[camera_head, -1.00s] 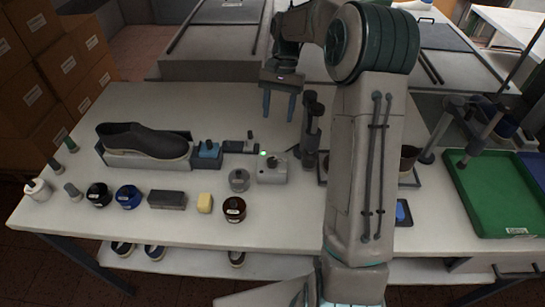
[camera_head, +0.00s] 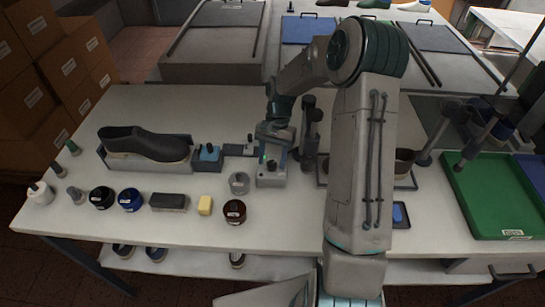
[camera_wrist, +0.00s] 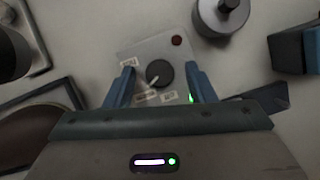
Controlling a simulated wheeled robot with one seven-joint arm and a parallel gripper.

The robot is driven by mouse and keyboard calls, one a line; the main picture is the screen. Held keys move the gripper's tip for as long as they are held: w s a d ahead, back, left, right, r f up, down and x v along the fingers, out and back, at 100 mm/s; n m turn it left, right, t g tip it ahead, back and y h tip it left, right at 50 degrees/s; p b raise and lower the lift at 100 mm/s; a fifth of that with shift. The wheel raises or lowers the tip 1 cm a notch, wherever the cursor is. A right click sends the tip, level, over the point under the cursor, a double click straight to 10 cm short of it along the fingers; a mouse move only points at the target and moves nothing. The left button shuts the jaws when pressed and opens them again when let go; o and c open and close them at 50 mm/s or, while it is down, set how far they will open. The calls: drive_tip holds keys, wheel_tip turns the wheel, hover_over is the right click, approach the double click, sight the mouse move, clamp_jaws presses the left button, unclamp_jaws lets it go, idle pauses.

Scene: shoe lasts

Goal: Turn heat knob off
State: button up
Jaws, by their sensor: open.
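The heat knob (camera_wrist: 159,73) is a dark round dial with a pale pointer mark, on top of a small light grey control box (camera_wrist: 140,50) with white labels. A dark red button or lamp (camera_wrist: 177,41) sits near the box's corner, and a green light shows beside the right finger. In the head view the control box (camera_head: 271,181) is partly hidden under my gripper (camera_head: 273,150). In the wrist view my gripper (camera_wrist: 160,88) is open, its two blue fingers on either side of the knob with gaps between. I cannot tell their height exactly.
A grey lidded tin (camera_head: 239,183) stands left of the box, and a dark red jar (camera_head: 235,211) in front. A dark post (camera_head: 311,135) stands close on the right. A shoe (camera_head: 145,142) and blue block (camera_head: 208,153) are further left.

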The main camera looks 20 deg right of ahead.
drive_tip(key=shift+s+f, duration=0.1)
drive_tip(key=shift+f, duration=0.1)
drive_tip(key=shift+c, duration=0.3)
drive_tip(key=c, duration=0.9)
drive_tip(key=shift+n, duration=0.4)
drive_tip(key=n+h, duration=0.1)
drive_tip(key=n, duration=0.1)
drive_tip(key=n+h+b, duration=0.1)
drive_tip(key=n, duration=0.1)
drive_tip(key=shift+a+n+g, duration=0.2)
drive_tip(key=shift+n+g, duration=0.1)
drive_tip(key=n+h, duration=0.1)
drive_tip(key=n, duration=0.2)
drive_tip(key=n+h+b, duration=0.1)
drive_tip(key=n, duration=0.2)
drive_tip(key=shift+a+r+h, duration=0.1)
drive_tip(key=shift+h, duration=0.2)
drive_tip(key=shift+n, duration=0.4)
